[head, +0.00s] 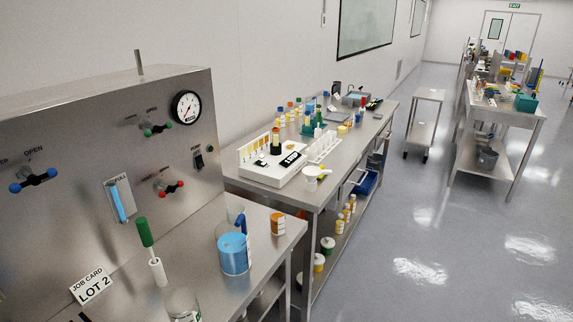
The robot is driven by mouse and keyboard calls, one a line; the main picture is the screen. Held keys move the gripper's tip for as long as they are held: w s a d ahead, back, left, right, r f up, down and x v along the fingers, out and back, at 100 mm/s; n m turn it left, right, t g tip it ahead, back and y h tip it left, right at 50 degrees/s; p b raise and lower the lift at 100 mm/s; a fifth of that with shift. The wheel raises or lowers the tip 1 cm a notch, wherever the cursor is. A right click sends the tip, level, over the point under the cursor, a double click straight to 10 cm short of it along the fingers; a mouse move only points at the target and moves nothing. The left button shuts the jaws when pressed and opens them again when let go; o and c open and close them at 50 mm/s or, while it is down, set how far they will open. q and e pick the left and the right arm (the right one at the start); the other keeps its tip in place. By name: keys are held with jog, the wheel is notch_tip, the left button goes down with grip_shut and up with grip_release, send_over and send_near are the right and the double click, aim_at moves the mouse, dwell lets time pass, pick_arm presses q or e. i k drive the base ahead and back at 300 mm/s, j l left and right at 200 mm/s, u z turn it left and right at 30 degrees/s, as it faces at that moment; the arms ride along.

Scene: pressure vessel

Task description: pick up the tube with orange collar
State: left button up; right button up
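I cannot make out a tube with an orange collar in the head view. A white rack (323,148) with several small pale tubes stands on the middle bench, too small to tell any collar colour. On the near bench, a white tube-like piece (158,271) stands close to a green handle (145,232); no orange shows on either. Neither of my grippers is in view.
A steel panel (95,150) with valves and a gauge stands at the left. The near bench (205,292) holds a beaker of blue liquid (233,262) and an orange-labelled jar (278,224). A cart (426,110) stands further back. Floor at the right is clear.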

aim_at(275, 131)
jog(key=u, duration=0.25)
jog(key=i+l+u, duration=0.15)
jog(key=l+u, duration=0.15)
jog(key=l, duration=0.15)
jog(key=i+l+u, duration=0.1)
jog(key=l+u, duration=0.2)
jog(key=l, duration=0.2)
jog(key=l+u, duration=0.3)
jog(key=l, duration=0.2)
jog(key=i+l, duration=0.05)
